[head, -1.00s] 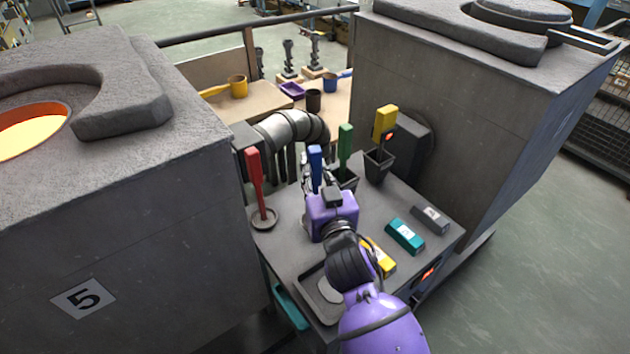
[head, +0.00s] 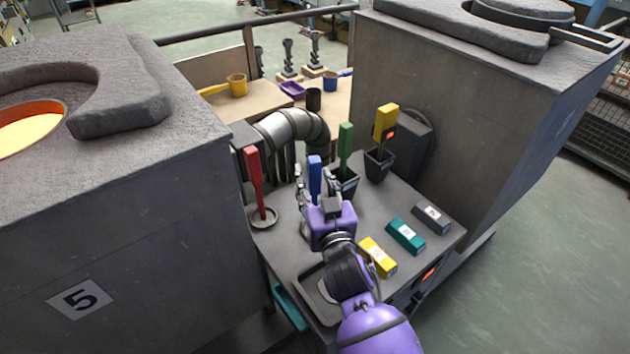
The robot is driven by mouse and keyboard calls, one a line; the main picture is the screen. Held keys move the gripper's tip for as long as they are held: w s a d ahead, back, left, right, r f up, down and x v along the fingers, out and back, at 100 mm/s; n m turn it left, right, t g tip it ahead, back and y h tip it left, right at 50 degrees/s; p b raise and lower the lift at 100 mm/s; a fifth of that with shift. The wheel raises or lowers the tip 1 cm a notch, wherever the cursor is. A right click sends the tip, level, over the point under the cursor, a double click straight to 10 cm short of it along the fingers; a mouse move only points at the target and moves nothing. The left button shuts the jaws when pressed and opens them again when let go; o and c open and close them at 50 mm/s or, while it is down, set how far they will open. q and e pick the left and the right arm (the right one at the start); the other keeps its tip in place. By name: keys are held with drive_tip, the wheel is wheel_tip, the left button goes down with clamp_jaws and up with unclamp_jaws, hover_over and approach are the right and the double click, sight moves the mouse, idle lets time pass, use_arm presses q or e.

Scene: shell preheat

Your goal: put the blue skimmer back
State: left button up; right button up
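The blue skimmer (head: 314,174) stands upright, handle up, between the red-handled tool and the green-handled tool on the grey bench (head: 385,208). Its lower end is hidden behind my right gripper, so I cannot tell what it rests in. My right gripper (head: 317,186), purple with grey fingers, is just in front of the blue handle. Its fingers are spread, one on each side of the handle, with gaps visible. My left gripper is not in view.
A red tool (head: 254,178) stands in a round dish. A green tool (head: 345,145) and a yellow tool (head: 385,122) stand in dark holders. Yellow (head: 378,257), teal (head: 405,236) and grey (head: 432,218) blocks lie at the right. Big grey furnaces flank the bench.

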drive_tip(key=shift+r, duration=0.2)
drive_tip(key=b+v, duration=0.1)
drive_tip(key=v, duration=1.1)
drive_tip(key=shift+f, duration=0.1)
